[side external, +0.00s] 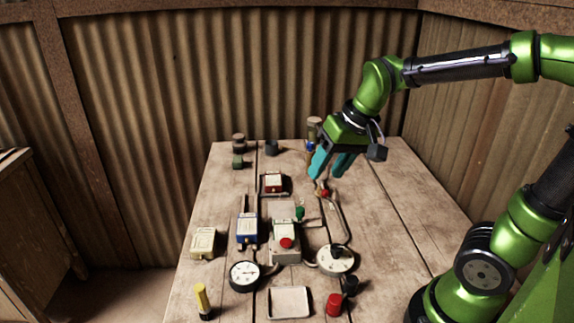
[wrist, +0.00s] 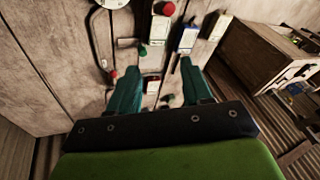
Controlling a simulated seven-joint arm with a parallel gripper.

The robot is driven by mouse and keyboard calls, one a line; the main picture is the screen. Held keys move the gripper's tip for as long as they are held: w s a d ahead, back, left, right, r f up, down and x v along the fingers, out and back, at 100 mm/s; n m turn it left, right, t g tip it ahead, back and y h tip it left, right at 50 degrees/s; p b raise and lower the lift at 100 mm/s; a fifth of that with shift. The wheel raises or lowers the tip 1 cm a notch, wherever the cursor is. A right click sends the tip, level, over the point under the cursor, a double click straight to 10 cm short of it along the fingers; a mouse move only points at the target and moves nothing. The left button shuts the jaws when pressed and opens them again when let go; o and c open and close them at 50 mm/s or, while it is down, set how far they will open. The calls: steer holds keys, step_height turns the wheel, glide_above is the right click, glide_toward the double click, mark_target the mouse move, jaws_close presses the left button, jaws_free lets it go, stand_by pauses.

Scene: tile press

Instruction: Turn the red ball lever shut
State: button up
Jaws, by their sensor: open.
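The red ball lever (side external: 323,191) sits on a small pipe fitting towards the back right of the table, just below my gripper in the side view. In the wrist view the red ball (wrist: 114,73) shows beside the left finger, outside the gap between the fingers. My gripper (side external: 327,172) has teal fingers pointing down and is open and empty. Its two fingers (wrist: 160,74) are spread apart in the wrist view. I cannot tell whether a finger touches the lever. The fitting under the ball is partly hidden in the wrist view.
A green ball lever (side external: 300,212) stands beside the press with a red button (side external: 286,243). A red box (side external: 273,183), a blue box (side external: 247,231) and a round gauge (side external: 244,276) are to the left. A curved pipe (side external: 340,222) runs forward. The table's right side is clear.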

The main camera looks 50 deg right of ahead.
mark_target(325, 190)
steer(key=shift+w+d+f+m+g+h, duration=1.2)
steer(key=shift+w+d+g, duration=1.6)
steer(key=shift+w+d, duration=3.55)
steer(key=shift+n+h, duration=0.3)
steer(key=shift+h, duration=0.1)
steer(key=d+f, duration=0.1)
steer(key=f, duration=0.4)
steer(key=s+d+f, duration=0.1)
steer(key=f, duration=0.5)
steer(key=s+d+f, duration=0.1)
steer(key=f, duration=0.4)
steer(key=shift+f, duration=0.15)
steer(key=shift+c, duration=0.4)
jaws_close()
